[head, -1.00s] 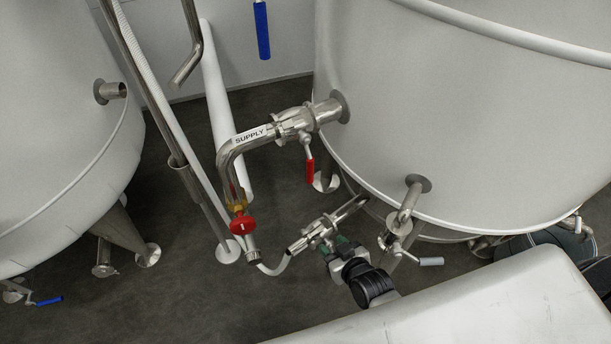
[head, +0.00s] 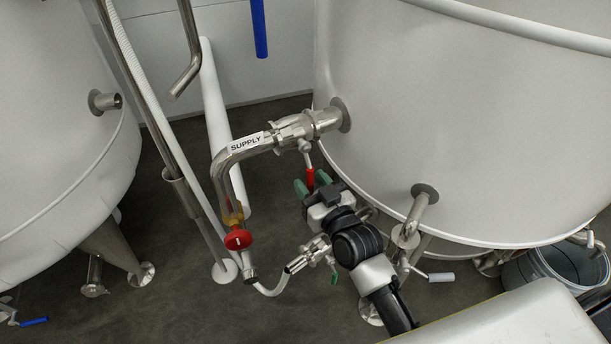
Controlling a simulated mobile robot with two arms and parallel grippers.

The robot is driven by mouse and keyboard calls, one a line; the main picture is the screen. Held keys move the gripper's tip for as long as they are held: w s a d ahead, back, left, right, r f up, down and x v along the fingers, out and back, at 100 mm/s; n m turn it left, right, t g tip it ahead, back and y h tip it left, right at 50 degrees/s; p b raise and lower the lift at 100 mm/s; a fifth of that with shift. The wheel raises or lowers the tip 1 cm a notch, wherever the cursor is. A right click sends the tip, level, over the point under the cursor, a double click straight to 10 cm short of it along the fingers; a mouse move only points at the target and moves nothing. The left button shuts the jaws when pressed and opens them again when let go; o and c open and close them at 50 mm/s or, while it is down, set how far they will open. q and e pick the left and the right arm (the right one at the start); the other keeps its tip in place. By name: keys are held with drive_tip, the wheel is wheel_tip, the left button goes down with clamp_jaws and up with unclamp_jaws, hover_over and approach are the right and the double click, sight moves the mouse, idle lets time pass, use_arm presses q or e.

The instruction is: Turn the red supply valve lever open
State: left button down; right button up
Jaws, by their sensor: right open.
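The red supply valve lever (head: 310,178) hangs down from a steel valve on the pipe labelled SUPPLY (head: 247,144), at the right tank's side. My right gripper (head: 311,185) is open, with its green-padded fingers at the lower end of the red lever. The lever's end seems to lie between the fingers; whether they touch it I cannot tell. My left gripper is not in view.
A round red knob (head: 238,239) sits on the pipe's lower end. A lower steel fitting (head: 309,254) lies close below my right gripper. The large right tank (head: 470,110) stands close beside my arm. A bucket (head: 553,270) is at the right.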

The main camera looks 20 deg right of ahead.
drive_tip(key=shift+x, duration=1.4)
clamp_jaws()
